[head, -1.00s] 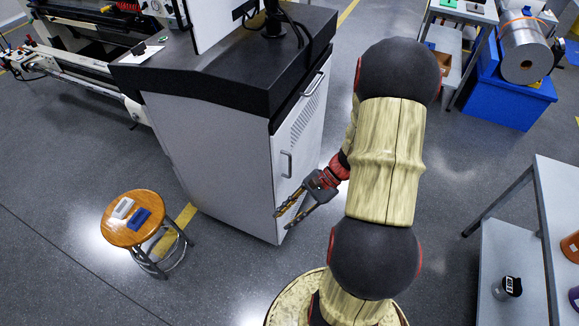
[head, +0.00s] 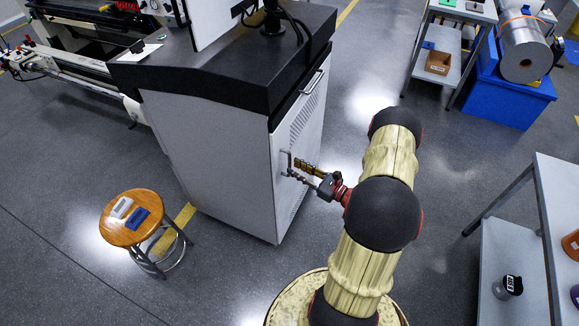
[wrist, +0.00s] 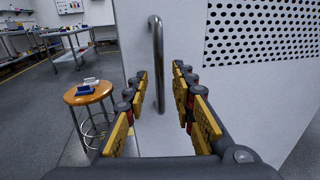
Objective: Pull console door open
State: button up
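The console (head: 205,140) is a grey cabinet with a black top. Its white door (head: 301,145) with a vent grille is on the right side and looks closed. The door handle (wrist: 157,60) is an upright metal bar in the wrist view; it also shows in the head view (head: 284,161). My gripper (head: 293,170) is open at the handle. In the wrist view its yellow-padded fingers (wrist: 160,98) stand apart on either side of the handle's lower part, with gaps on both sides. Whether the fingertips reach past the bar is hard to tell.
A round wooden stool (head: 131,217) with a grey and a blue item stands left of the console. A grey table (head: 555,200) is at the right. A blue box (head: 505,100) with a large roll is at the back right.

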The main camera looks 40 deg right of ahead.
aim_at(290, 165)
jog(key=shift+w+a+b, duration=0.2)
jog(key=shift+w, duration=0.7)
jog(key=shift+w+a+b, duration=0.15)
jog(key=shift+w, duration=0.75)
jog(key=shift+c, duration=0.4)
grip_shut()
